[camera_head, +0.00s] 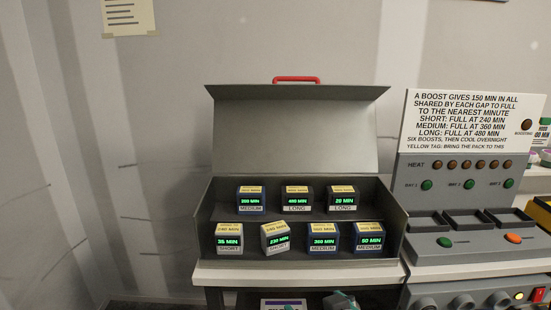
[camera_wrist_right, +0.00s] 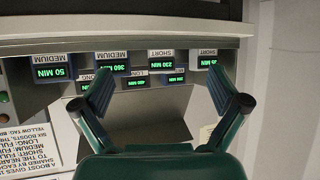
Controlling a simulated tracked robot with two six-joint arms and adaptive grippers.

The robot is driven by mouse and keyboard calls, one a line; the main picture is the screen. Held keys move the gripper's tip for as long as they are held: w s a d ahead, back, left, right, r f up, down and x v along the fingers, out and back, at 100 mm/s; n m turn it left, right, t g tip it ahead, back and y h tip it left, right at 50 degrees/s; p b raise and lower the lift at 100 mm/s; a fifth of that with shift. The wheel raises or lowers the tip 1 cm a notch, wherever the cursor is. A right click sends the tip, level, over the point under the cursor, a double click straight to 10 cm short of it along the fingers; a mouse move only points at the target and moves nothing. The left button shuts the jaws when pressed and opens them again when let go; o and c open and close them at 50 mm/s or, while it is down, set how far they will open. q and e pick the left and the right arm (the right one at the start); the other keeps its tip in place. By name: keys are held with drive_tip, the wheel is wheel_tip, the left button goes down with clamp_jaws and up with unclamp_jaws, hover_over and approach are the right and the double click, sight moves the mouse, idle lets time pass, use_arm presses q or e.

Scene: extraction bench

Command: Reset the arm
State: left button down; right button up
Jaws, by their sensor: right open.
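My right gripper (camera_wrist_right: 160,75) is open and empty in the wrist view, its two dark pads wide apart. It faces the open grey case, which appears upside down there. A teal part of my right arm (camera_head: 341,300) shows at the bottom of the head view, below the case. My left gripper is not in view.
The open case (camera_head: 297,130) on the bench holds several packs in two rows, including a 35 MIN SHORT pack (camera_head: 229,239) and a turned 230 MIN SHORT pack (camera_head: 276,238). A charger with empty bays (camera_head: 468,222) and a sign (camera_head: 472,118) stand at right.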

drive_tip(key=s+d+f+m+g+h+p, duration=0.1)
drive_tip(key=s+d+f+g+p, duration=0.25)
drive_tip(key=f, duration=0.65)
drive_tip(key=s+d+f+g+h+p, duration=0.1)
drive_tip(key=s+d+f+g+p, duration=0.2)
drive_tip(key=f, duration=0.7)
drive_tip(key=s+a+f+m+g+y, duration=0.1)
drive_tip(key=s+f+m+g, duration=0.1)
drive_tip(key=s+f, duration=0.2)
drive_tip(key=s+a+f+m+g+y+p, duration=0.1)
drive_tip(key=s+f, duration=0.3)
drive_tip(key=s, duration=0.6)
drive_tip(key=shift+s+f+m+g, duration=0.2)
drive_tip(key=shift+f+m+g, duration=0.2)
drive_tip(key=shift+m+g, duration=0.4)
